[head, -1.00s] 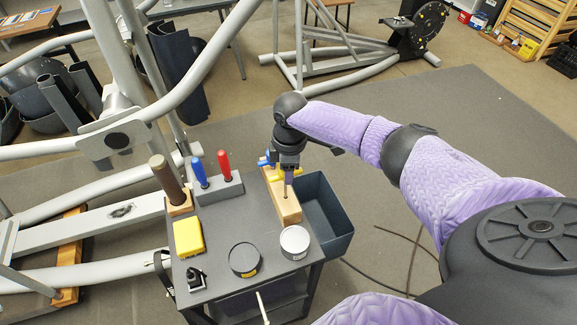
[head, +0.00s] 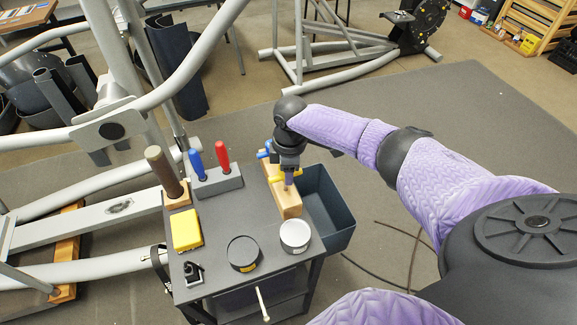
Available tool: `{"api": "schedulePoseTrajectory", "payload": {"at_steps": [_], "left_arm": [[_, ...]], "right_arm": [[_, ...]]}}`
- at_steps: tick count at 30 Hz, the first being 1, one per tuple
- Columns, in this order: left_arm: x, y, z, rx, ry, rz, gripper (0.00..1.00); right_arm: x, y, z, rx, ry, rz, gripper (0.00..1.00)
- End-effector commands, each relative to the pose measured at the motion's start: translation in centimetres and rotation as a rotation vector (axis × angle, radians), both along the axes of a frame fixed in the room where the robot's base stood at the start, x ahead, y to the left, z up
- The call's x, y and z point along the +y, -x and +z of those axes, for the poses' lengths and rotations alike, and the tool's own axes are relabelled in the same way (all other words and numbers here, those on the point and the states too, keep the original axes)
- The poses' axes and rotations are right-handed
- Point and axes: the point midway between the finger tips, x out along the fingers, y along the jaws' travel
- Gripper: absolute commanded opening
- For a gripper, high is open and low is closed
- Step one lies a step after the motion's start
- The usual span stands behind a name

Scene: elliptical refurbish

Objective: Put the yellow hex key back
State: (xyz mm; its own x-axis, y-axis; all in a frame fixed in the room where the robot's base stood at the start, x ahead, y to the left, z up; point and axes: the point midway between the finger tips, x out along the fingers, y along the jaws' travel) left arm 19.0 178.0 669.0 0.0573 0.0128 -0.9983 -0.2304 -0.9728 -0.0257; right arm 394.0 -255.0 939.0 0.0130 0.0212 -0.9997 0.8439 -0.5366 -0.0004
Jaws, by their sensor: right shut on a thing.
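My right gripper (head: 288,178) points down over the wooden block (head: 287,204) on the cart top. It is shut on the yellow hex key (head: 276,179), whose yellow parts show on both sides of the fingers. The key's lower end is hidden by the fingers and the block, so I cannot tell how far it sits in a hole. A blue hex key (head: 263,152) shows behind the gripper at the far end of the block, partly hidden. My left gripper is not in view.
The cart top (head: 218,217) also holds a grey rack (head: 215,183) with blue and red-handled tools, a yellow box (head: 187,229), a dark round tin (head: 243,253) and a white-topped tin (head: 295,236). A dark bin (head: 329,215) hangs at the cart's right side.

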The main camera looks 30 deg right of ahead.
Motion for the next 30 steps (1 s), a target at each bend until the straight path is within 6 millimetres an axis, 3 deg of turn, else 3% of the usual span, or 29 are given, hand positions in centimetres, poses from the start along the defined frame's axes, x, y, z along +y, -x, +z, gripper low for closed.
{"api": "schedulePoseTrajectory", "payload": {"at_steps": [6, 28, 29, 30], "left_arm": [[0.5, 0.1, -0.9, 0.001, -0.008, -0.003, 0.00], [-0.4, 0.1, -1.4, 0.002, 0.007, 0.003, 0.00], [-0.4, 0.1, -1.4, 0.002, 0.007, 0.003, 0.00], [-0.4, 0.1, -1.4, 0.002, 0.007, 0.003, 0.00]], "right_arm": [[0.0, 0.0, -1.4, 0.001, -0.001, 0.000, 0.00], [0.0, 0.0, -2.3, 0.000, 0.001, 0.000, 0.00], [0.0, 0.0, -2.3, 0.000, 0.000, 0.000, 0.49], [0.0, 0.0, -2.3, 0.000, 0.000, 0.000, 0.58]]}}
